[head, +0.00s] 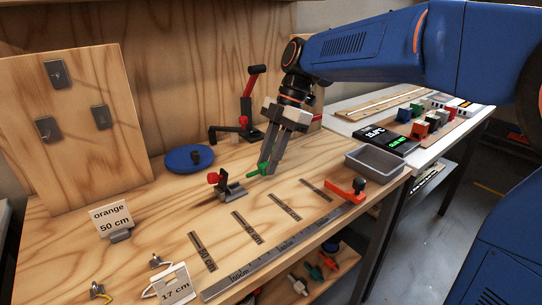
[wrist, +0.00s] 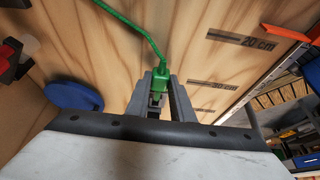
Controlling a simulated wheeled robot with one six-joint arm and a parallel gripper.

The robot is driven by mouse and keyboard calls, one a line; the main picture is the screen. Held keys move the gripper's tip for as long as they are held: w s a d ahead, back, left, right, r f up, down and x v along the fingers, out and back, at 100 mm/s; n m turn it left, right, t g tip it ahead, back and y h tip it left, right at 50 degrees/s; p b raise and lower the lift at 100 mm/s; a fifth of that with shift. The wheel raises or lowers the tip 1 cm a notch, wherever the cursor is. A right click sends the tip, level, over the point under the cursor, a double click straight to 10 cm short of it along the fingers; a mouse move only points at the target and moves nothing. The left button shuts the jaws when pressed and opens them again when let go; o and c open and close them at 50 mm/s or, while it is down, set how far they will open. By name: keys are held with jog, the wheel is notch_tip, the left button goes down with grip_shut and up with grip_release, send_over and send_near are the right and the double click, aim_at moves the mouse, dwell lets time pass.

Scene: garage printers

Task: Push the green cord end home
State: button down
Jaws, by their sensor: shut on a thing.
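My gripper (head: 267,170) reaches down over the middle of the wooden bench, its fingers shut on the green cord end (head: 257,171). In the wrist view the green cord end (wrist: 160,82) sits between the two fingertips (wrist: 158,98). A thin green cord (wrist: 130,22) runs from it to the upper left, out of the picture. A small grey fixture with a red knob (head: 229,188) stands on the bench just left of the green end in the head view. I cannot tell whether the green end touches it.
A blue disc (head: 189,158) and a red-handled tool (head: 248,103) stand behind. A grey tray (head: 375,162) is to the right. A steel ruler (head: 290,248) with an orange stop (head: 346,190) runs along the front. Label cards (head: 112,218) stand at front left.

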jog(key=shift+s+a+f, duration=0.35)
jog(key=shift+a+f, duration=0.15)
jog(key=shift+f, duration=0.2)
jog(key=shift+s+a+f, duration=0.15)
jog(key=shift+f, duration=0.25)
jog(key=shift+r, duration=0.1)
dwell(0.8)
jog(key=shift+s+a, duration=0.4)
jog(key=shift+a, duration=0.2)
jog(key=shift+s+a, duration=0.35)
jog(key=shift+a, duration=0.25)
dwell(0.8)
jog(key=c, duration=1.5)
grip_release()
jog(key=shift+o, duration=0.2)
jog(key=shift+r, duration=0.15)
